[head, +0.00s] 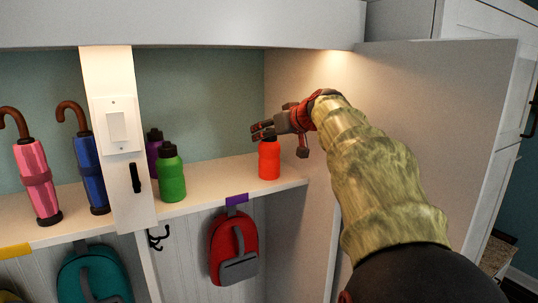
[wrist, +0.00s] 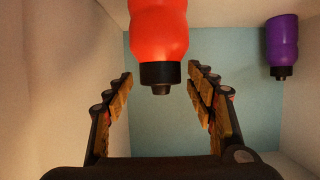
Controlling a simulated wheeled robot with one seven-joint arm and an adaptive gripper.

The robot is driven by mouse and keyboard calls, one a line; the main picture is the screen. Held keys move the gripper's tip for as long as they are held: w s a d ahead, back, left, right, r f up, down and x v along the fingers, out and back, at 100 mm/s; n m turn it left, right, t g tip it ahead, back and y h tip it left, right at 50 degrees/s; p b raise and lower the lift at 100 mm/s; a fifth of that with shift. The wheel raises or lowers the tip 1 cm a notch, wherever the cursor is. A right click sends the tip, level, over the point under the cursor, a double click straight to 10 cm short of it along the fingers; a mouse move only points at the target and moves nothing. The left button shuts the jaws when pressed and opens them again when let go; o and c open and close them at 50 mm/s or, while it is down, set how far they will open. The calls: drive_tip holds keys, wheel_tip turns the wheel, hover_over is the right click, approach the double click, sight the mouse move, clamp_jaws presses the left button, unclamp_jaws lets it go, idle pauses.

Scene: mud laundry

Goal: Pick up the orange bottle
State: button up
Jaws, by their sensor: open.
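The orange bottle (head: 269,162) stands upright on the white shelf near its right end, beside the side wall. In the head view my gripper (head: 263,131) is at the bottle's top, and its fingers hide the cap. In the wrist view the orange bottle (wrist: 158,30) shows upside down, with its black cap toward my gripper. My gripper (wrist: 160,95) is open, with one finger to each side of the cap and visible gaps between. The bottle's base is out of the wrist view.
A green bottle (head: 170,176) and a purple bottle (head: 153,150) stand left on the shelf (head: 220,186); the purple one also shows in the wrist view (wrist: 282,40). Pink (head: 37,178) and blue (head: 91,172) umbrellas stand further left. A red backpack (head: 222,248) hangs below.

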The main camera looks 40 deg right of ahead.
drive_tip(key=shift+c, duration=1.2)
drive_tip(key=c, duration=1.1)
clamp_jaws()
